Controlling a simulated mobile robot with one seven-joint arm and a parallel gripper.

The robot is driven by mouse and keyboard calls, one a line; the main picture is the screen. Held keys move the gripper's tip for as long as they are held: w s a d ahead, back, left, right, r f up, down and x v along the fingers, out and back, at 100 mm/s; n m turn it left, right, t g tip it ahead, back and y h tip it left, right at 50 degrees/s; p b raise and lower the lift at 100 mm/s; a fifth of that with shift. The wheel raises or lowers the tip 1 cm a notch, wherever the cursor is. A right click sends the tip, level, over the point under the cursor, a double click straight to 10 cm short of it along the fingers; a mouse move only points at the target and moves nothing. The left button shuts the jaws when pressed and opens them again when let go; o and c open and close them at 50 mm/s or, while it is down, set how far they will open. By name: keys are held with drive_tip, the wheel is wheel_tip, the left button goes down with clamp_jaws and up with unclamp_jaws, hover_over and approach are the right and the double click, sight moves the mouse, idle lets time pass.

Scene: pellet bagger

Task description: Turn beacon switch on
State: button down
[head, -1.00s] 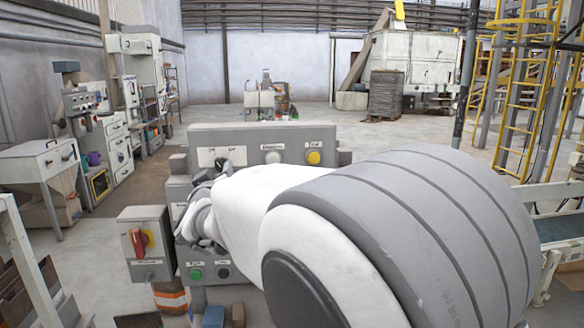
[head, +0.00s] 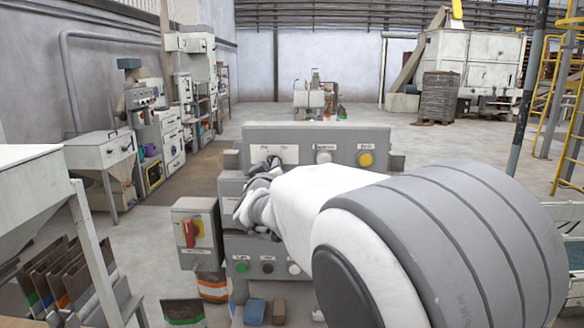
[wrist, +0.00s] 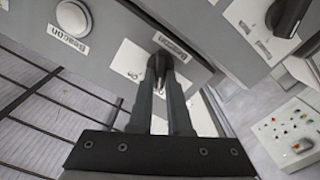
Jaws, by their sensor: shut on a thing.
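The beacon switch is a dark knob on a white plate (wrist: 134,64) labelled "Beacon" in the wrist view. My gripper (wrist: 160,64) is shut on this knob, its two dark fingers on either side of it. The fingers hide most of the knob, so its turn position is unclear. A pale round lamp (wrist: 72,17), also labelled "Beacon", is up and left of it in the wrist view. In the head view the lamp (head: 323,157) sits on the grey upper panel (head: 300,133). My arm and wrist cover part of the panel there, and the fingertips are hard to make out.
Another black knob (wrist: 287,14) is at the upper right of the wrist view. A yellow button (head: 365,159) is on the upper panel. A red and yellow rotary switch box (head: 197,232) and a green button (head: 242,267) are lower left. Open floor lies behind the panel.

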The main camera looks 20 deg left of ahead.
drive_tip(key=shift+m, duration=0.4)
drive_tip(key=m+b, duration=0.1)
drive_tip(key=m, duration=0.2)
drive_tip(key=m+b, duration=0.1)
drive_tip(key=m, duration=0.3)
drive_tip(key=m+b, duration=0.2)
drive_tip(key=m, duration=0.2)
drive_tip(key=shift+d, duration=0.25)
drive_tip(key=shift+m, duration=0.3)
drive_tip(key=c, duration=0.9)
unclamp_jaws()
drive_tip(key=shift+o, duration=0.2)
drive_tip(key=v, duration=1.7)
drive_tip(key=shift+s+b, duration=0.2)
drive_tip(key=shift+b, duration=0.1)
